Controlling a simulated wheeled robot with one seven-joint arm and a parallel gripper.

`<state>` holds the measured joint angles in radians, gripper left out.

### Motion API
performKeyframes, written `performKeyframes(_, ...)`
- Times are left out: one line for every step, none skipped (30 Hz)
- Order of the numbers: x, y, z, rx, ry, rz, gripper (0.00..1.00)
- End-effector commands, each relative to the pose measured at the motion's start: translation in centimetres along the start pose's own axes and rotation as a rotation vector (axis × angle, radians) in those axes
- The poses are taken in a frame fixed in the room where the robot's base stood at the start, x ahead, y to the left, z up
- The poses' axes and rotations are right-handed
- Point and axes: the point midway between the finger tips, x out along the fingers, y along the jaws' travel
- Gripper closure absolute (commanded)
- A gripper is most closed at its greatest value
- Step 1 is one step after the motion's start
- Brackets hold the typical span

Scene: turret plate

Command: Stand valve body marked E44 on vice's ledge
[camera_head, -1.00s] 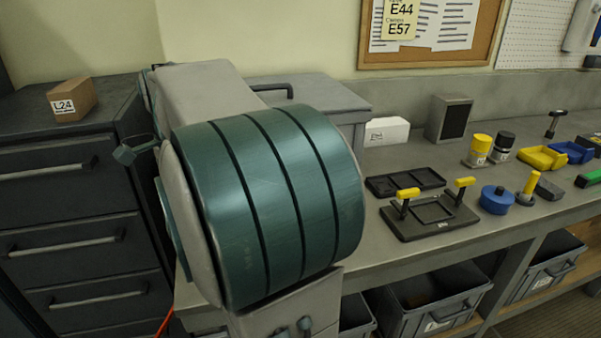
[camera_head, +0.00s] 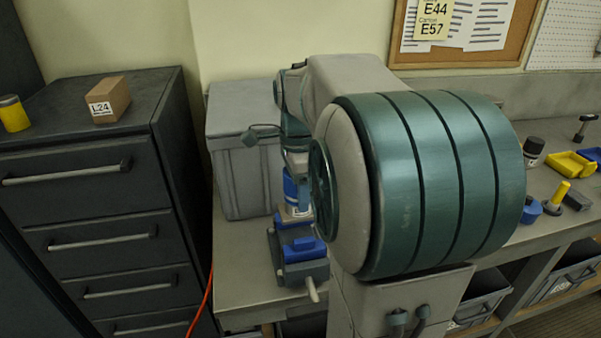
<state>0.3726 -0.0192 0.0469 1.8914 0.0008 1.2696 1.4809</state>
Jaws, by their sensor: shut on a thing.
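My gripper (camera_head: 296,167) points down and is partly hidden behind my own arm. It is shut on a blue cylindrical valve body (camera_head: 291,190) with a pale label low on its side; the marking is too small to read. The valve body is upright over the back part of the vice (camera_head: 305,270), a grey-blue tool with bright blue jaws and a pale handle near the bench's front edge. I cannot tell whether the valve body's base touches the ledge, as my arm hides part of it. A note on the board (camera_head: 433,18) reads E44 and E57.
A grey crate (camera_head: 240,165) stands behind the vice. On the dark drawer cabinet (camera_head: 60,140) at left are a box marked L24 (camera_head: 109,101) and a yellow cylinder (camera_head: 13,114). A black-topped cylinder (camera_head: 533,147) and yellow bin (camera_head: 570,163) are at right. My arm covers the middle bench.

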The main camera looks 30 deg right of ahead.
Motion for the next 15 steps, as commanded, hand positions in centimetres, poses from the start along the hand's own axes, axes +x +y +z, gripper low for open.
performKeyframes(-0.5, 0.0, 0.0, 0.018, 0.0, 0.0, 0.88)
performKeyframes(-0.4, 0.1, 0.0, 0.026, 0.0, -0.001, 0.88)
performKeyframes(-0.3, 0.1, 0.0, 0.035, 0.0, -0.001, 0.88)
performKeyframes(-0.2, 0.1, 0.0, 0.039, 0.0, -0.001, 0.88)
performKeyframes(-0.1, 0.1, 0.0, 0.041, 0.0, -0.001, 0.88)
performKeyframes(0.1, 0.0, 0.1, 0.043, 0.0, -0.002, 0.88)
performKeyframes(0.3, 0.0, 0.1, 0.043, 0.0, -0.002, 0.88)
performKeyframes(0.5, 0.0, 0.1, 0.043, 0.0, -0.002, 0.88)
performKeyframes(0.8, 0.0, 0.1, 0.043, 0.0, -0.002, 0.88)
performKeyframes(1.0, 0.0, 0.1, 0.042, 0.0, -0.001, 0.88)
performKeyframes(1.2, 0.0, 0.1, 0.042, 0.0, -0.001, 0.88)
performKeyframes(1.5, 0.0, 0.1, 0.042, 0.0, -0.001, 0.88)
performKeyframes(1.8, 0.1, 0.1, 0.042, 0.0, -0.001, 0.88)
performKeyframes(2.1, 0.1, 0.1, 0.042, 0.0, -0.001, 0.88)
performKeyframes(2.5, 0.1, 0.1, 0.042, 0.0, -0.001, 0.88)
